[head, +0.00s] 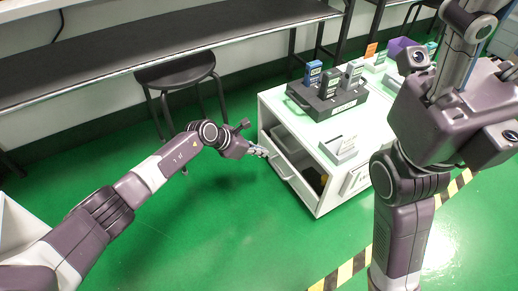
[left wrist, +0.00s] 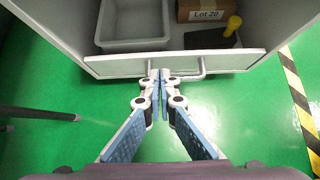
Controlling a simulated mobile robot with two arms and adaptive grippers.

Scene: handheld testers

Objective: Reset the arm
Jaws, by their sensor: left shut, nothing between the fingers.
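My left gripper (head: 262,153) is at the front of the white cabinet (head: 330,190), by its open drawer (head: 287,172). In the left wrist view the fingers (left wrist: 161,76) are shut with nothing between them. Their tips are at the drawer's bar handle (left wrist: 202,70), close to the front panel (left wrist: 235,63); whether they touch it I cannot tell. The drawer holds a grey bin (left wrist: 134,25), a brown box marked "Lot 20" (left wrist: 203,14) and a yellow-handled item (left wrist: 233,24). My right arm stands at the right of the head view; its gripper does not show.
A dark rack (head: 325,104) with several handheld testers stands on the cabinet, with a grey holder (head: 340,149) nearer the front. A black stool (head: 175,70) and a long dark bench (head: 150,42) are behind my left arm. The green floor in front is clear.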

